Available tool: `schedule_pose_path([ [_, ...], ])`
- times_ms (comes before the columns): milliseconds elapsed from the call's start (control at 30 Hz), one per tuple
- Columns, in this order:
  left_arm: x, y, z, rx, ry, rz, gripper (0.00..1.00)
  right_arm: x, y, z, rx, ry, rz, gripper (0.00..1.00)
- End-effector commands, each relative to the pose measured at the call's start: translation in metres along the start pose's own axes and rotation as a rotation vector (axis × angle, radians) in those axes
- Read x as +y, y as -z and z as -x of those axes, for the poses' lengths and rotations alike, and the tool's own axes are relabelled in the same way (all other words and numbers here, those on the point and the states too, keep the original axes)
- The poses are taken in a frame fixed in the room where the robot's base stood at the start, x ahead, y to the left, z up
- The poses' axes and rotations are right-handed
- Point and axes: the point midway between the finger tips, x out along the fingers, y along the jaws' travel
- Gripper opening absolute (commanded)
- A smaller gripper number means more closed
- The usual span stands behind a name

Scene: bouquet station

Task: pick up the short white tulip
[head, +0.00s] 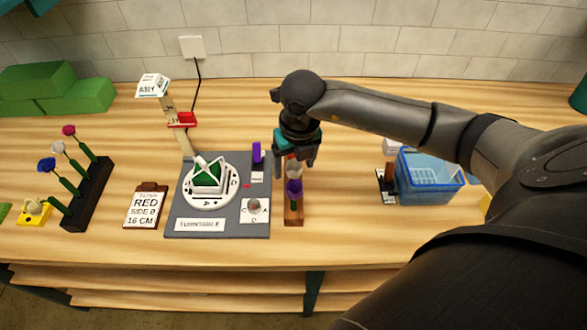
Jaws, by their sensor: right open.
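A short wooden stand (293,215) right of the grey mat holds a purple flower (294,187) at its front. A whitish bloom (293,168), which looks like the short white tulip, shows just behind the purple one, partly hidden by my right gripper (296,166). That gripper points down over the stand, its fingers open around or just above the whitish bloom; I cannot tell whether they touch it. A bit of red shows between the fingers. Another white flower (57,147) stands in a dark rack (92,193) at the left. My left gripper is not in view.
The grey mat (222,228) bears a white round turntable (210,196) with a green and white piece. A card (146,205) reads RED, SIDE B, 16 CM.

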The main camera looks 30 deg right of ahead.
Motion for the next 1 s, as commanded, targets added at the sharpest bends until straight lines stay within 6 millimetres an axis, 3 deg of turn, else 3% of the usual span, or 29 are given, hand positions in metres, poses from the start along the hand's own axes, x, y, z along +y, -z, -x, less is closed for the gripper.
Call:
schedule_pose_path([
  [133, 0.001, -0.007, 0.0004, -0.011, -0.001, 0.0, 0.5, 0.0008, 0.0001, -0.0125, 0.0, -0.001, 0.0, 0.81],
  [367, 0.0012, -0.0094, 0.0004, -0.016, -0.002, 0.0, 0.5, 0.0007, -0.0001, -0.0132, -0.001, -0.001, 0.0, 0.8],
  [867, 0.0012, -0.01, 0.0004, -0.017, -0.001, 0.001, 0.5, 0.0007, -0.0004, -0.0126, -0.001, -0.001, 0.0, 0.23],
  [1000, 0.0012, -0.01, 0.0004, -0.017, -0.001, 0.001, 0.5, 0.0007, -0.0005, -0.0125, -0.001, -0.001, 0.0, 0.2],
])
